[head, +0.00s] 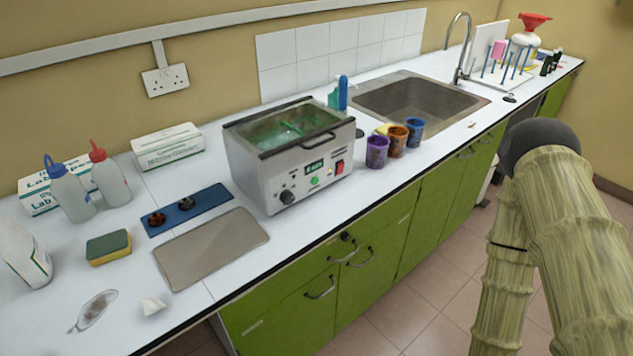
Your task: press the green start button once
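The green start button (315,181) is a small round button low on the front panel of a grey metal bath (256,181). The bath stands on the white counter and holds a green liquid behind a clear, dark-framed top. On the same panel are a black knob (287,197), a small lit display (314,167) and a red switch (340,167). Nothing covers the green button. My arm shows at the right, well apart from the bath. My gripper is not in view.
Purple (377,152), orange (397,141) and blue (414,131) stained cups stand right of the bath. A grey tray (211,248) lies to its left, with a sponge (109,247) and bottles beyond. A sink (417,106) is behind the cups. The counter strip before the panel is clear.

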